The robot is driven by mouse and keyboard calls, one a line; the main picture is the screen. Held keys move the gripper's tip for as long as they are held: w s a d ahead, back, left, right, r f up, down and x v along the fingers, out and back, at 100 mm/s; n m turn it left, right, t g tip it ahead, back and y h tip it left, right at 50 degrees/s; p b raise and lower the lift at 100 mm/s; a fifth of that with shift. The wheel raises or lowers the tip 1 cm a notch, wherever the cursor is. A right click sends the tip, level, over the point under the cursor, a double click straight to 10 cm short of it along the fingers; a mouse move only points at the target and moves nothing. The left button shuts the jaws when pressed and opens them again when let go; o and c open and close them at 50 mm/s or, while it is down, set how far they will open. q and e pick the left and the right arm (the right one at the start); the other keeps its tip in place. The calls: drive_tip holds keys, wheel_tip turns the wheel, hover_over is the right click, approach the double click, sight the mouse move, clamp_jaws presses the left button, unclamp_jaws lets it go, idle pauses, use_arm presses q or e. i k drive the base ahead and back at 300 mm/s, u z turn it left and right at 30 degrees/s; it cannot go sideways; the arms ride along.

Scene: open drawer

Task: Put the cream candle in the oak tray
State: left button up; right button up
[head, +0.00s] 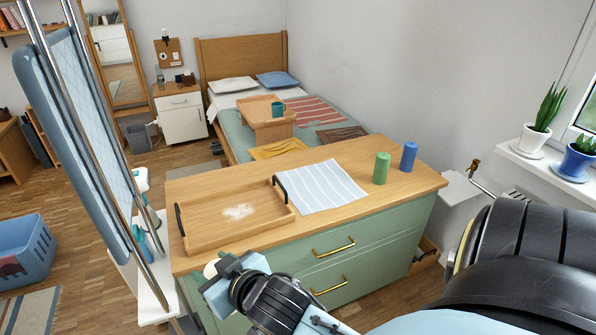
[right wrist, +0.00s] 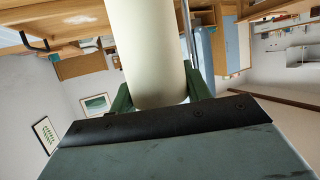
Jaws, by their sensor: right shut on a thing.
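The cream candle (head: 210,270) is held in my right gripper (head: 220,276), in front of the green dresser's front left edge. In the right wrist view the candle (right wrist: 153,50) stands between the two green fingers (right wrist: 160,92), which are shut on it. The oak tray (head: 192,244) lies on the left of the dresser top, beyond the gripper, with black handles and a white patch on its floor. Part of it shows at the upper left of the right wrist view. The candle is apart from the tray. My left gripper is not in view.
On the dresser top (head: 400,200) are a striped cloth (head: 318,187), a green candle (head: 381,168) and a blue candle (head: 408,156). An ironing board (head: 85,130) stands upright close to the dresser's left. A bed lies behind; potted plants stand on the right sill.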

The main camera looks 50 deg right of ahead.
sight(233, 214)
drive_tip(key=z, duration=0.4)
drive_tip(key=i, duration=1)
